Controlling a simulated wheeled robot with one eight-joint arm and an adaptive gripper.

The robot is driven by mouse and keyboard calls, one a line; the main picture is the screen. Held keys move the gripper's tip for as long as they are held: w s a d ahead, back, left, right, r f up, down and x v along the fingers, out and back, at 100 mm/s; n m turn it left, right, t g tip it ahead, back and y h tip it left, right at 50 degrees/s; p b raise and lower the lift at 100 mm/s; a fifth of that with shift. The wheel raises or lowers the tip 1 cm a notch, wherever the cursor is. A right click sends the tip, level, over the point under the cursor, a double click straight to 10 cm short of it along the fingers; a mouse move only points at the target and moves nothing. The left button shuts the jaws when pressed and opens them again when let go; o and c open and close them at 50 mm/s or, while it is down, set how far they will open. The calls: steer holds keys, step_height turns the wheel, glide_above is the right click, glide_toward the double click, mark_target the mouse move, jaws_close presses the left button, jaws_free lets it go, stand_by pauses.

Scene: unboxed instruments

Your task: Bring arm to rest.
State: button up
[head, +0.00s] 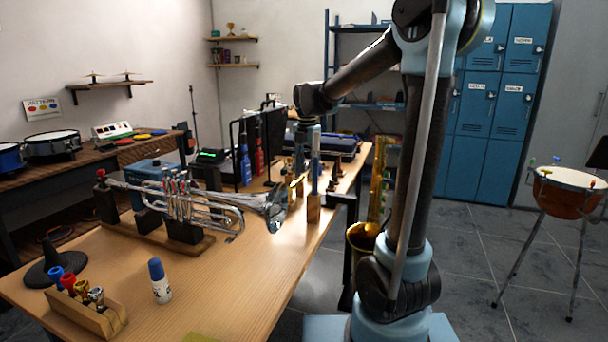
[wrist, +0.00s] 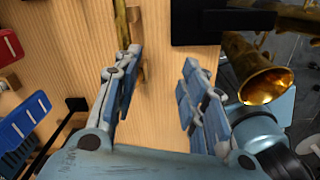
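My gripper (head: 307,170) hangs downward over the far right part of the wooden workbench (head: 240,300) in the head view. In the wrist view my gripper (wrist: 160,62) shows two blue-and-grey fingers spread apart, with bare wood between them and nothing held. A slim brass piece (wrist: 123,25) lies beyond the left fingertip. My arm rises from the right side of the head view and bends over to the bench. A small wooden block (head: 314,213) stands just below the fingers; whether they touch it I cannot tell.
A silver trumpet (head: 190,205) rests on a stand left of my gripper. A brass saxophone (head: 364,238) stands close beside my arm.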

steer(key=s+d+f+m, duration=0.2)
steer(key=s+d+m, duration=0.3)
steer(key=s+m, duration=0.2)
steer(key=s+d+f+m, duration=0.3)
steer(key=s+d+m, duration=0.3)
steer(key=s+m, duration=0.1)
steer(key=s+d+f+m+t, duration=0.1)
steer(key=s+d+f+m, duration=0.2)
steer(key=s+d+m, duration=0.3)
steer(key=shift+s+d+m, duration=0.1)
steer(key=shift+s+m, duration=0.3)
steer(key=shift+s, duration=1.2)
steer(key=s+d+f+m+t, duration=0.1)
steer(key=s+d+f+m, duration=0.1)
steer(key=s+f+m, duration=0.3)
steer(key=f+m, duration=0.1)
steer(key=m, duration=0.1)
steer(key=shift+s+f+m, duration=0.2)
steer(key=shift+s+m, duration=0.15)
steer(key=shift+m, duration=0.05)
steer(key=shift+w+f, duration=0.2)
steer(key=shift+w, duration=0.2)
